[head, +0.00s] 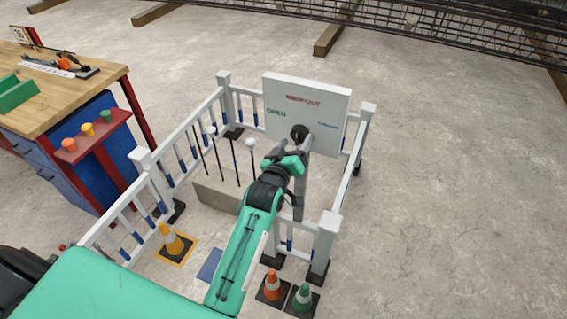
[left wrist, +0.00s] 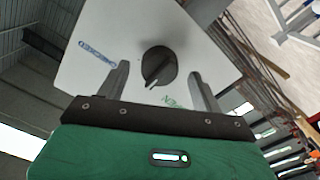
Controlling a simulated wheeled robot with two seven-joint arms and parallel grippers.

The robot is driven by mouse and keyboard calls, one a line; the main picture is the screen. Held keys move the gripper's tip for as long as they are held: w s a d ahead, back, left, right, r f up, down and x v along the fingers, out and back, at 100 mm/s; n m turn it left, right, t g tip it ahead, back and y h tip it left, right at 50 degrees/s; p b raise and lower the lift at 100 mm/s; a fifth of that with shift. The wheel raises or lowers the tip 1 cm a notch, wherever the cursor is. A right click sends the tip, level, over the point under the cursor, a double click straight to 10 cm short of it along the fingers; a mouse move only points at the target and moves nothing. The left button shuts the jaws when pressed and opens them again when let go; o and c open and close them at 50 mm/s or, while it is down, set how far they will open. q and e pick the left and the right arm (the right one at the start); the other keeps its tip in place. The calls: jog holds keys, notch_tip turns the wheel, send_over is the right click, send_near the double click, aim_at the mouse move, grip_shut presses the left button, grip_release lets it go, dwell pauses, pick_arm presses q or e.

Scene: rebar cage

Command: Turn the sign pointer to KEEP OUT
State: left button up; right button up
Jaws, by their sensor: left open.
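The white sign board (head: 330,98) stands upright inside the railing. It carries green OPEN lettering (head: 276,113) at left, red lettering (head: 303,100) ending in OUT at top, and small blue lettering at right. The round black pointer knob (head: 299,132) is at its middle. In the left wrist view the knob (left wrist: 160,64) has a white mark pointing down, slightly left of the OPEN lettering (left wrist: 170,103). The red lettering is not visible there. My left gripper (head: 292,148) is open in front of the board, its fingers on either side of the knob, apparently not touching. My right gripper is not visible.
White railings (head: 335,222) surround the sign. Several thin rods, some white-topped, rise from a concrete block (head: 215,194) left of my arm. Orange and green cones (head: 272,285) stand at the front. A wooden workbench (head: 95,82) is at left. The floor at right is clear.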

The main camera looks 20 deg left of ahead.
pick_arm(q)
jog(key=s+b, duration=0.2)
jog(key=s, duration=1)
jog(key=shift+a, duration=0.2)
notch_tip(320, 180, down, 22)
jog(key=d+m+g+h, duration=0.1)
jog(key=d+m+g, duration=0.15)
jog(key=g, duration=0.25)
jog(key=s+f+m+g, duration=0.15)
jog(key=s+f, duration=0.25)
jog(key=f, duration=0.5)
jog(key=s+f+g, duration=0.2)
jog(key=s+f, duration=0.2)
jog(key=f, duration=0.5)
jog(key=s+a+f+m+g, duration=0.25)
jog(key=s+f+g, duration=0.25)
jog(key=s+f, duration=1.25)
jog(key=s+a+f+g, duration=0.1)
jog(key=s+a+f, duration=0.2)
jog(key=s, duration=0.6)
jog(key=s+a+f+m+g+y, duration=0.1)
jog(key=s+f, duration=0.4)
jog(key=s, duration=0.5)
jog(key=a+g, duration=0.1)
jog(key=a, duration=0.1)
jog(key=shift+a+f+y, duration=0.3)
jog(key=shift+a+f, duration=0.05)
jog(key=shift+f, duration=0.05)
